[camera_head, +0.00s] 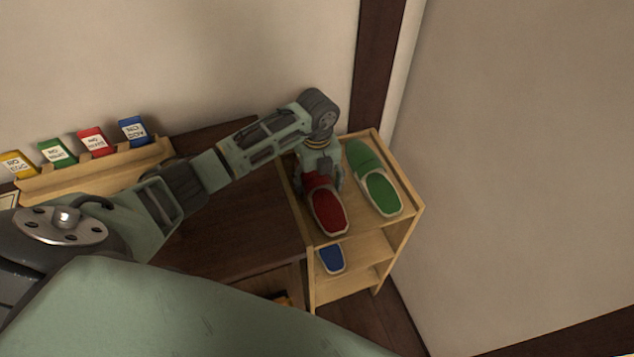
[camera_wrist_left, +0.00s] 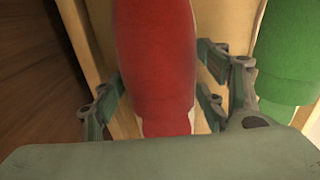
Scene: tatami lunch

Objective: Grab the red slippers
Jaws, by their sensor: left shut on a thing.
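The red slippers (camera_head: 330,211) lie on the top shelf of a small wooden rack, with the toe end under my left gripper (camera_head: 320,181). In the left wrist view the red slippers (camera_wrist_left: 156,60) run up the middle between the two fingers of my left gripper (camera_wrist_left: 165,105). The gripper is shut on them, with one finger on each side. The part right under the palm is hidden. My right gripper does not show in either view.
Green slippers (camera_head: 380,190) lie close to the right on the same rack (camera_head: 405,222). Blue slippers (camera_head: 331,258) sit on the shelf below. A dark wooden surface (camera_head: 245,225) is left of the rack. Colored packets stand in a wooden holder (camera_head: 95,172) by the wall.

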